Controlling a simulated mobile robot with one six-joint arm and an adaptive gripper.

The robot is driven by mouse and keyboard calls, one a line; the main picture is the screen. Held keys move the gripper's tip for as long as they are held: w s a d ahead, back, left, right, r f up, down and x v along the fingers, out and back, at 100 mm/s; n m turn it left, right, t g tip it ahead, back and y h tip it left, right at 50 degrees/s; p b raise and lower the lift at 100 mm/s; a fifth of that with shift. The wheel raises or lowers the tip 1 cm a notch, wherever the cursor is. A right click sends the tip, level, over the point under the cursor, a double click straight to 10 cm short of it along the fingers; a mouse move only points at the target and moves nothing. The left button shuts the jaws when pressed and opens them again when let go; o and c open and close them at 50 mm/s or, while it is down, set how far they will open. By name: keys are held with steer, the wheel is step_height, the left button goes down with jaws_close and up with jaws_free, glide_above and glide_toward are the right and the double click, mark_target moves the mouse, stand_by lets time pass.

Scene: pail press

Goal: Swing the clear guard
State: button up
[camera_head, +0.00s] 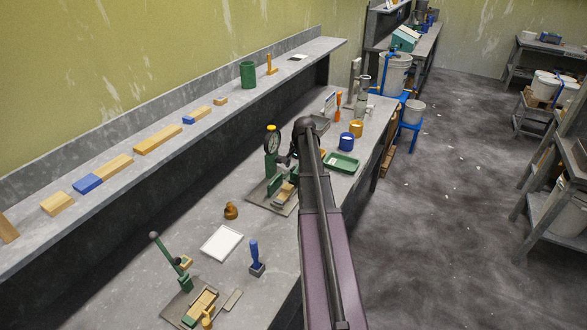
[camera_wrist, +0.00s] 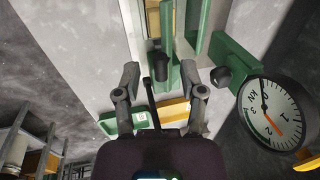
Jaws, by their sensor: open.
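The press with a round dial gauge (camera_head: 271,140) and a green frame stands on the workbench, left of my arm in the head view. The dial (camera_wrist: 270,113) is large at the right of the wrist view, beside a green block (camera_wrist: 236,58) with a black knob. My gripper (camera_wrist: 160,74) is open, its two fingers apart at the press. A green upright (camera_wrist: 166,35) and a dark knob show between and beyond the fingertips, with no clear grip on either. I cannot make out the clear guard's panel for certain. In the head view my arm partly hides the press and gripper.
A white plate (camera_head: 221,243), a blue-handled tool (camera_head: 255,258) and a small lever press (camera_head: 183,285) are nearer. A shelf (camera_head: 190,142) runs behind the bench.

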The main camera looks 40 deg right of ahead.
jaws_close()
